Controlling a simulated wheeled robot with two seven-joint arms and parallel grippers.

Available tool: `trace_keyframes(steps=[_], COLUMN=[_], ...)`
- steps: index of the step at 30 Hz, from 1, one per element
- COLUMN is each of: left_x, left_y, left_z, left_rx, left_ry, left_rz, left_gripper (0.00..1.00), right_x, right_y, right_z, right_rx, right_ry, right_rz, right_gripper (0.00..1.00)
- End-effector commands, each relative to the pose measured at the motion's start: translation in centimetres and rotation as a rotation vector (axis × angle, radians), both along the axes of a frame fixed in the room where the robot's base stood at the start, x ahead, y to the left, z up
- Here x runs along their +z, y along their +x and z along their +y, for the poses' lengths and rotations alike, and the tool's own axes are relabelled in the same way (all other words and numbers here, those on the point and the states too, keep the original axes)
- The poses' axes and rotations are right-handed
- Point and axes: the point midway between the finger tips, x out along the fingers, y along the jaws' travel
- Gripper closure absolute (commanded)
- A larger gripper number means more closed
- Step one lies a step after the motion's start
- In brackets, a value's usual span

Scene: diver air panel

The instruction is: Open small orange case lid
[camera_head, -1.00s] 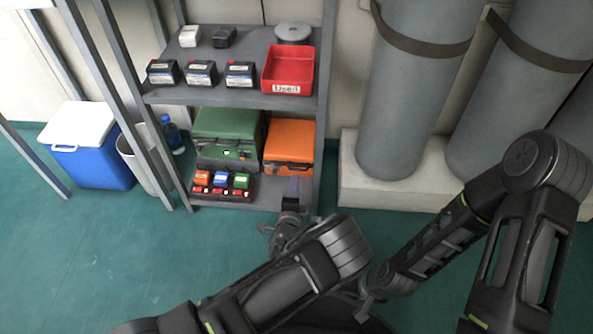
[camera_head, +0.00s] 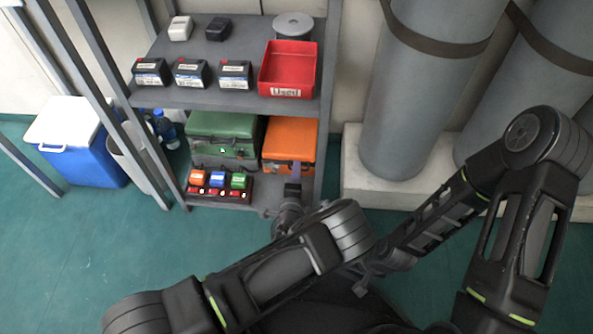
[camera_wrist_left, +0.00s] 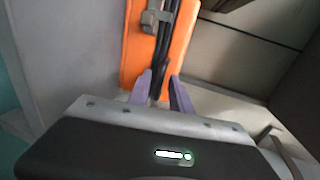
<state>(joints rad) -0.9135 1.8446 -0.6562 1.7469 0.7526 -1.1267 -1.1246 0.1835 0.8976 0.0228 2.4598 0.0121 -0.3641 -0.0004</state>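The orange case (camera_head: 290,137) sits on the lower shelf, right of a green case, and its lid looks shut. In the left wrist view the orange case (camera_wrist_left: 180,45) shows a dark seam and a grey latch (camera_wrist_left: 155,20). My left gripper (camera_wrist_left: 160,88) has two purple fingers apart, with nothing between them that I can see held. It is in front of the case's front face; whether it touches is unclear. In the head view the left gripper (camera_head: 296,172) partly covers the case's lower front. My right gripper (camera_head: 362,285) is low in the head view, its fingers unclear.
The green case (camera_head: 222,125) stands close beside the orange one. A small rack of coloured blocks (camera_head: 220,193) sits before it. The upper shelf (camera_head: 240,103) with a red bin (camera_head: 288,70) overhangs the cases. A shelf post (camera_head: 328,100) and large grey cylinders (camera_head: 425,90) are to the right.

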Motion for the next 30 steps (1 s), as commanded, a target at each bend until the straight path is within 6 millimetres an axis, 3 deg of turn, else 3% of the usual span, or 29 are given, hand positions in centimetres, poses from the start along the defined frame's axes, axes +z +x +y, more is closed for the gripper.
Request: trace_keyframes(steps=[9, 30], left_x=[0.01, 0.01], left_y=[0.01, 0.02], left_z=[0.01, 0.01], left_rx=[0.000, 0.000], left_ry=[0.000, 0.000], left_rz=[0.000, 0.000], left_gripper=[1.00, 1.00], right_x=[0.00, 0.00], right_y=[0.01, 0.02], right_z=[0.00, 0.00], right_rx=[0.000, 0.000], right_ry=[0.000, 0.000], right_rz=[0.000, 0.000], right_gripper=[0.64, 0.64])
